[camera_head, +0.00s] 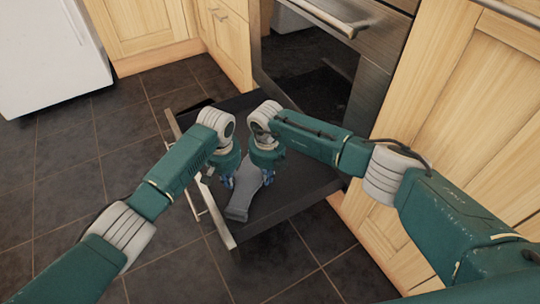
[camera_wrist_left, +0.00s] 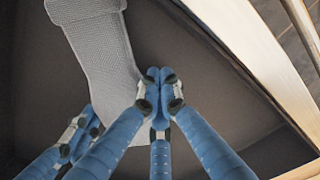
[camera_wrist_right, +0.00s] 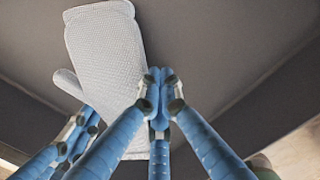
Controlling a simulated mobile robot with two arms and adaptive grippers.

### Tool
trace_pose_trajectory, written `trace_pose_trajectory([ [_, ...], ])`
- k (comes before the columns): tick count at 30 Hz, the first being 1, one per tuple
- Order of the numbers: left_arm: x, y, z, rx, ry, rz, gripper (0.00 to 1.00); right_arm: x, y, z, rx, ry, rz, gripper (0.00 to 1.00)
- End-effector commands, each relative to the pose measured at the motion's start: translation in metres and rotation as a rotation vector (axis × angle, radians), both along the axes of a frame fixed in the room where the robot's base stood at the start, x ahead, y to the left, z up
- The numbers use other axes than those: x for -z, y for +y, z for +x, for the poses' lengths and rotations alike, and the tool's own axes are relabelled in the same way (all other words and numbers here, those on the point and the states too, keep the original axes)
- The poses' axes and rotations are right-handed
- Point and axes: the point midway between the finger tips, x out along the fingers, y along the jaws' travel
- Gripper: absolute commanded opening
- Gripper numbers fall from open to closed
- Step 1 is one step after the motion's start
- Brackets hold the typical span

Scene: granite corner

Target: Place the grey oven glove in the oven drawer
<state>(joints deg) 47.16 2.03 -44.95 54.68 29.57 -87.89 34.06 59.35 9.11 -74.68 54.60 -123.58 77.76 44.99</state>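The grey oven glove (camera_head: 243,196) lies flat on the dark floor of the pulled-out oven drawer (camera_head: 296,197). Its wide cuff is toward the drawer front. My left gripper (camera_head: 228,182) points down over the drawer at the glove's left side. The cuff end of the glove (camera_wrist_left: 98,48) shows behind its fingers. My right gripper (camera_head: 267,179) points down at the glove's far end. The thumb and rounded end of the glove (camera_wrist_right: 105,50) show there, partly behind the fingers.
The drawer front (camera_head: 225,229) with its bar handle faces left. The oven door (camera_head: 310,75) rises behind the drawer. Wooden cabinets (camera_head: 480,120) stand at right. A white appliance (camera_head: 50,55) stands far left. Bare dark floor tiles (camera_head: 70,160) lie left of the drawer.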

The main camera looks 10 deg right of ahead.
Motion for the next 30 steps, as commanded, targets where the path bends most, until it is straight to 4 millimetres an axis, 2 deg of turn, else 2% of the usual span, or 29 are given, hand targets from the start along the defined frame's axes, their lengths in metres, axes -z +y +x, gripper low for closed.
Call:
trace_pose_trajectory([
  [1,-0.004,-0.013,-0.001,0.013,-0.004,-0.025,0.00,-0.004,0.014,-0.002,-0.014,-0.003,0.027,0.00],
  [5,-0.004,-0.007,-0.001,0.013,-0.005,-0.025,0.00,-0.004,0.008,-0.002,-0.015,-0.002,0.027,0.00],
  [8,-0.004,0.001,-0.001,0.013,-0.004,-0.023,0.18,-0.004,0.001,-0.002,-0.014,-0.003,0.025,0.00],
  [9,-0.004,0.003,-0.001,0.012,-0.003,-0.022,0.21,-0.004,-0.001,-0.002,-0.014,-0.003,0.024,0.00],
  [15,-0.003,0.007,-0.002,0.009,-0.001,-0.016,0.21,-0.003,-0.006,-0.002,-0.010,-0.002,0.017,0.00],
  [18,-0.003,0.008,-0.002,0.008,0.000,-0.013,0.21,-0.003,-0.007,-0.002,-0.009,-0.002,0.014,0.20],
  [25,-0.002,0.009,-0.002,0.006,0.001,-0.012,0.21,-0.003,-0.009,-0.001,-0.007,-0.002,0.012,0.21],
  [30,-0.002,0.009,-0.002,0.006,0.001,-0.011,0.52,-0.002,-0.009,-0.001,-0.007,-0.001,0.011,0.21],
])
